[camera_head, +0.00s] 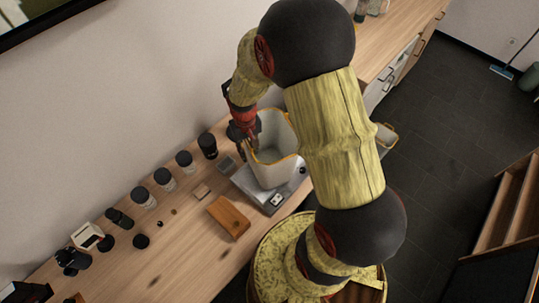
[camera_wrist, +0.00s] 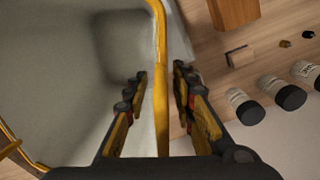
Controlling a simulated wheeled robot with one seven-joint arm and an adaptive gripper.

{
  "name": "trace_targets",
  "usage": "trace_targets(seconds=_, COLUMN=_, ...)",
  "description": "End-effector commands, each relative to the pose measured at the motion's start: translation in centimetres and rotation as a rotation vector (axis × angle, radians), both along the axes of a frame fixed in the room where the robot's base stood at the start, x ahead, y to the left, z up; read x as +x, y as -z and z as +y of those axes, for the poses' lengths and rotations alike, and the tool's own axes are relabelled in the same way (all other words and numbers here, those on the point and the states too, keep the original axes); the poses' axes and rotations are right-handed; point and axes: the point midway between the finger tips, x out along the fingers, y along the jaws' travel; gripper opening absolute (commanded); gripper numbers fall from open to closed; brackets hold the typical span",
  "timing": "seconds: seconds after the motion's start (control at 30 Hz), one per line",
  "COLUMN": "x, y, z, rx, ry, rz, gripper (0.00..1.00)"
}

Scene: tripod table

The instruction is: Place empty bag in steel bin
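A pale grey, open-topped bag (camera_head: 272,172) with a yellow-orange rim stands upright on a flat device on the wooden counter. In the wrist view the bag (camera_wrist: 70,60) fills the left side. My gripper (camera_head: 246,149) points down at the left part of its rim. In the wrist view my gripper (camera_wrist: 160,74) is open, with one finger inside the bag and the other outside. The yellow rim runs between the fingers, with gaps showing beside it. A pale bin-like container (camera_head: 386,136) is partly hidden behind my arm; I cannot tell whether it is the steel bin.
The wooden counter (camera_head: 170,262) runs along the wall. Several dark-lidded jars (camera_head: 163,178) line the wall side. A brown wooden block (camera_head: 229,217) lies left of the bag. Dark floor (camera_head: 450,130) is open at right.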

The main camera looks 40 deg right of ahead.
Motion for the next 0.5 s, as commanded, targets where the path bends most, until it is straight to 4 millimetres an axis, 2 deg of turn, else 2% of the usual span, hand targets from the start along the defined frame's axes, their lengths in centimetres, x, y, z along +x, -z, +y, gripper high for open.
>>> trace_targets(seconds=0.2, x=0.04, y=0.04, z=0.0, rx=0.0, ry=0.0, rz=-0.001, gripper=0.26)
trace_targets(seconds=0.5, x=0.03, y=0.03, z=0.0, rx=0.0, ry=0.0, rz=-0.001, gripper=0.09)
